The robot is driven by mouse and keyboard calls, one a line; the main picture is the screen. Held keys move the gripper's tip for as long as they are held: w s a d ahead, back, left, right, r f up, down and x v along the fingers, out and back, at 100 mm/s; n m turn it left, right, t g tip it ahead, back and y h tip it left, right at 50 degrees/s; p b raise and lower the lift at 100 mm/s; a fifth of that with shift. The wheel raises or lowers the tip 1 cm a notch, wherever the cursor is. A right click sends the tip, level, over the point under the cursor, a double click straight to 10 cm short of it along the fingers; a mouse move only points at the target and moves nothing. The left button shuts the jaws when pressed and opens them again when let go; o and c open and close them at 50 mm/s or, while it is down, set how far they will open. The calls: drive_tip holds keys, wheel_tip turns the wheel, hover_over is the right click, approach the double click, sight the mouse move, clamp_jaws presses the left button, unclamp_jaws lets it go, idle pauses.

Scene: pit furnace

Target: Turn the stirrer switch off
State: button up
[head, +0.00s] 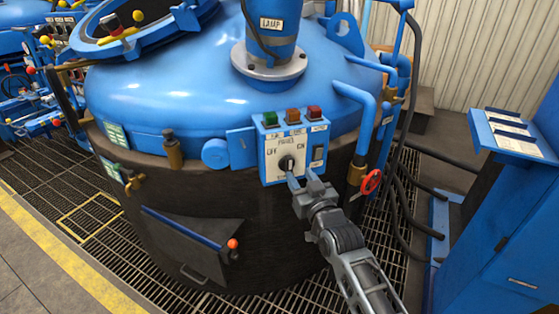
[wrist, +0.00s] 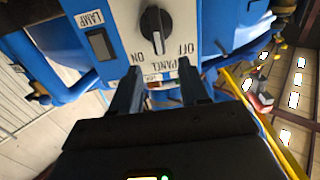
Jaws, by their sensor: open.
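A blue control box with a white panel face (head: 270,141) is fixed to the furnace's front. Its black rotary knob (head: 287,163) sits between an OFF mark on the left and an ON mark on the right. In the wrist view, which shows the panel upside down, the knob (wrist: 155,25) has a white line pointing between ON and OFF. The label below the knob is mostly hidden in the head view. My gripper (head: 304,183) is at the panel's lower edge, below the knob. In the wrist view its fingers (wrist: 160,75) are apart, empty and short of the knob.
A black rocker switch (wrist: 101,44) marked LAMP is beside the knob. Green, brown and red buttons (head: 292,115) top the box. A red valve wheel (head: 371,182) and pipes are close on the right. A blue cabinet (head: 500,220) stands farther right.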

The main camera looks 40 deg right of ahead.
sight(291, 162)
drive_tip(key=shift+b+x, duration=0.6)
drive_tip(key=shift+x, duration=3.1)
drive_tip(key=shift+c, duration=0.2)
clamp_jaws()
